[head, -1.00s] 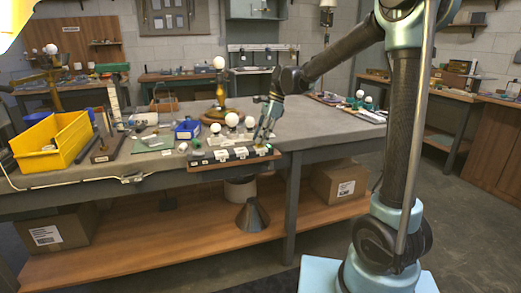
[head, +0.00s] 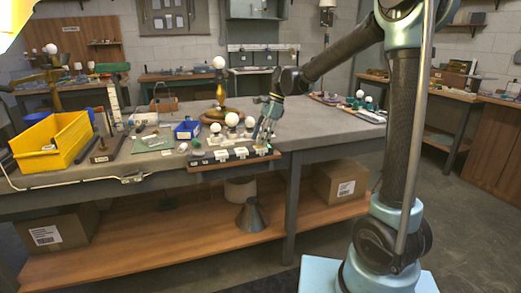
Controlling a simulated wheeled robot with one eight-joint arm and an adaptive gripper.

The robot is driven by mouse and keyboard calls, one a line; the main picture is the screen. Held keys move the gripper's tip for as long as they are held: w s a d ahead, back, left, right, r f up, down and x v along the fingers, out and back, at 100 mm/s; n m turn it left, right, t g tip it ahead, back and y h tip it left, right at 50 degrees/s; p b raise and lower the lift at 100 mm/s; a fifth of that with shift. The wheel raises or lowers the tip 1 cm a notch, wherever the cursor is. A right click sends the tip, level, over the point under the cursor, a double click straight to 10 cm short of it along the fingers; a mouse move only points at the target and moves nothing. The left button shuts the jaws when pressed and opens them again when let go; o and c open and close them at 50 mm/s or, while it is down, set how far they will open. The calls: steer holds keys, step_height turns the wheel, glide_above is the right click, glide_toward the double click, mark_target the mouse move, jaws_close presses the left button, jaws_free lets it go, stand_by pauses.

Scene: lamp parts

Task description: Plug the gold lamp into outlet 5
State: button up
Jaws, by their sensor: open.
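A gold lamp (head: 219,90) with a round white bulb stands upright on the workbench, behind several white bulbs. A dark outlet strip (head: 230,155) with several white outlets lies along the bench's front edge. Its numbers are too small to read. My gripper (head: 264,147) is open at the right end of the strip, just above it. A small yellowish piece shows under the fingertips; whether they touch it I cannot tell. The gold lamp's plug and cord cannot be made out.
A yellow bin (head: 52,146) and a small blue bin (head: 187,130) stand on the bench's left half. White bulbs (head: 232,119) stand just behind the strip. The bench top (head: 325,128) right of my gripper is mostly clear. Cardboard boxes (head: 340,182) sit on the shelf below.

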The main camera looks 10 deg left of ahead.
steer(key=v, duration=1.1)
steer(key=s+d+f+n+t, duration=0.1)
steer(key=s+d+n+t, duration=0.3)
steer(key=d, duration=0.9)
steer(key=s+d+f+n+h, duration=0.3)
steer(key=s+d+f+n, duration=0.5)
steer(key=s+d+f, duration=1.2)
steer(key=s+d, duration=0.1)
steer(key=d, duration=0.2)
steer(key=shift+s+d+f+t+h, duration=0.3)
steer(key=shift+s+f+h, duration=0.05)
steer(key=shift+h, duration=0.05)
steer(key=shift+w+f, duration=0.2)
steer(key=shift+w, duration=0.25)
